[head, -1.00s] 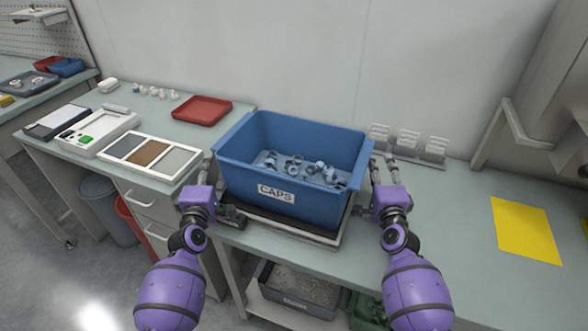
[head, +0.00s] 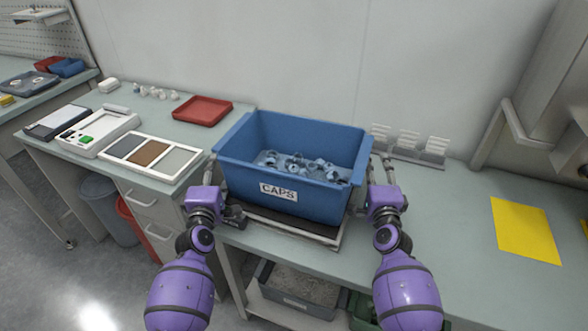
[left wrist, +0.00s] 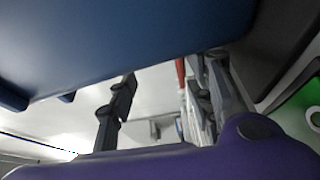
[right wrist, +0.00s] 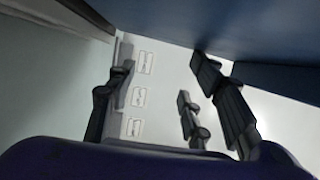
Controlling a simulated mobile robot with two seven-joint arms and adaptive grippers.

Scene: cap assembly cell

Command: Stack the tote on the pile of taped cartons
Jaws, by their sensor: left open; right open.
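The blue tote (head: 240,180) with a "CAPS" label stands upright on a low dark-topped platform (head: 290,229) on the workbench. Several grey caps (head: 300,166) lie inside it. My left gripper (head: 212,172) is open at the tote's left side, its fingers close to the wall. My right gripper (head: 380,170) is open at the tote's right side, also close to the wall. The tote's underside and wall fill the top of the left wrist view (left wrist: 120,40), and its wall shows at the upper right of the right wrist view (right wrist: 260,35). No taped cartons show in these views.
Left of the tote are a red tray (head: 202,110) and a three-panel board (head: 152,155). A rack of white cards (head: 408,146) stands behind my right gripper. A yellow sheet (head: 525,230) lies at the right amid clear benchtop. A bin (head: 300,290) sits on the lower shelf.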

